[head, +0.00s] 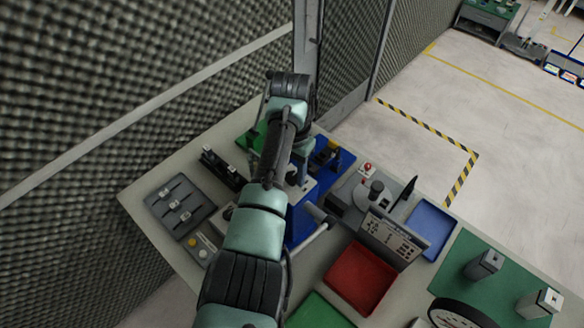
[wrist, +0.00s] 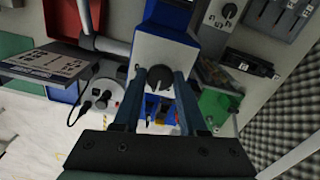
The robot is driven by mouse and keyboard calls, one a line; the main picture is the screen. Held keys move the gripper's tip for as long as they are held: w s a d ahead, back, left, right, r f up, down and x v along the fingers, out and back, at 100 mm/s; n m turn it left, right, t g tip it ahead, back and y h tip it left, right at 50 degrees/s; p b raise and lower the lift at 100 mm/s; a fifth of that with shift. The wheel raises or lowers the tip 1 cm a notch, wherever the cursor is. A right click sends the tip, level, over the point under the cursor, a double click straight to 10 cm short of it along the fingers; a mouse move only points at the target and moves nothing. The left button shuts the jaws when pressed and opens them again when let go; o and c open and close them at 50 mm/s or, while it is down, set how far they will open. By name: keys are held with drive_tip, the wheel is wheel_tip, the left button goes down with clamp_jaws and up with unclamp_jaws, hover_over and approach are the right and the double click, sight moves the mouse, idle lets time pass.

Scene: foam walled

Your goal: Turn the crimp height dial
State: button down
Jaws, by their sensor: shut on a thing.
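The crimp height dial, a dark round knob (wrist: 159,79), sits on the white-topped blue press (wrist: 165,52) in the middle of the wrist view. My gripper (wrist: 160,76) is shut on the dial, with one blue-grey finger on each side of it. In the head view the blue press (head: 301,222) shows partly behind my arm. The dial and my fingertips cannot be made out clearly there. The dial's pointer mark cannot be read.
A control box with a red button (head: 367,167) and a tilted panel (head: 392,238) stand right of the press. A red tray (head: 360,278) and blue tray (head: 432,222) lie nearby. A grey slider box (head: 180,207) is on the left. A foam wall (head: 90,90) bounds the bench's back.

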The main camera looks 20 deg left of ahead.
drive_tip(key=n+p, duration=0.1)
drive_tip(key=n, duration=0.3)
drive_tip(key=shift+w+r, duration=0.1)
drive_tip(key=shift+n, duration=1.7)
drive_tip(key=shift+c, duration=2.2)
unclamp_jaws()
wheel_tip(320, 180, up, 13)
drive_tip(key=p, duration=0.2)
